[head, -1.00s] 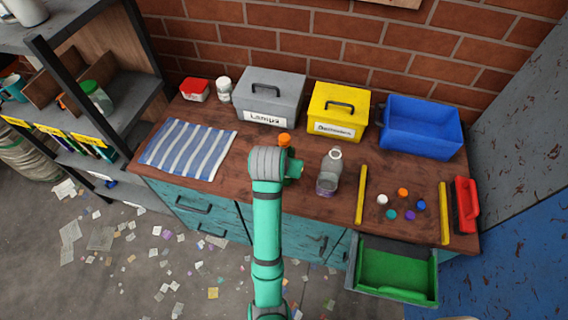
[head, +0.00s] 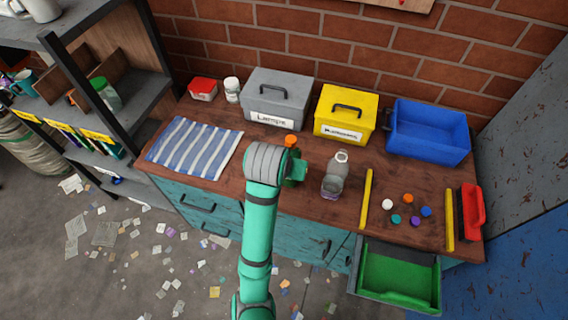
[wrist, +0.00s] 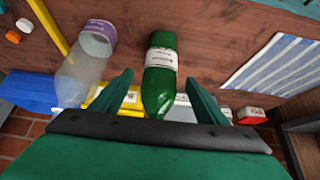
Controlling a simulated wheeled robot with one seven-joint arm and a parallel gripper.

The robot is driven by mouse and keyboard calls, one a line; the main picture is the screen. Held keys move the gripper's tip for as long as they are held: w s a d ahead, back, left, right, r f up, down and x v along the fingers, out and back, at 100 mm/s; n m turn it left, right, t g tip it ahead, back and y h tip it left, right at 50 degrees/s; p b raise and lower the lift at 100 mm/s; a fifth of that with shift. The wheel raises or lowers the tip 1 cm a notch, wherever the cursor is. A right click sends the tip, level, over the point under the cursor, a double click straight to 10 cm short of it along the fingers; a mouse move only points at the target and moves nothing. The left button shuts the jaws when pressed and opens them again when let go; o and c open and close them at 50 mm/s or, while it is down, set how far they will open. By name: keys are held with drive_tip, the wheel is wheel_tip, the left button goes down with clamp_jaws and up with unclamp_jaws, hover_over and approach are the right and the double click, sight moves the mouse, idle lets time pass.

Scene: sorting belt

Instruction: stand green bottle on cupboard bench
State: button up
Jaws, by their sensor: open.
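The green bottle (wrist: 161,65), with a white label, stands on the wooden bench top (head: 225,183). In the head view my arm hides most of it, and its orange cap (head: 291,141) shows above my wrist. My gripper (wrist: 160,79) is open, with one finger on each side of the bottle in the wrist view. I see no clear contact between the fingers and the bottle. The cap is out of sight in the wrist view.
A clear bottle (head: 335,175) stands close to the right of the green bottle. Behind are a grey box (head: 277,97), a yellow box (head: 343,108) and a blue bin (head: 428,130). A striped cloth (head: 194,147) lies left. A green-lined drawer (head: 398,275) is open at front right.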

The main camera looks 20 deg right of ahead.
drive_tip(key=shift+v, duration=2.4)
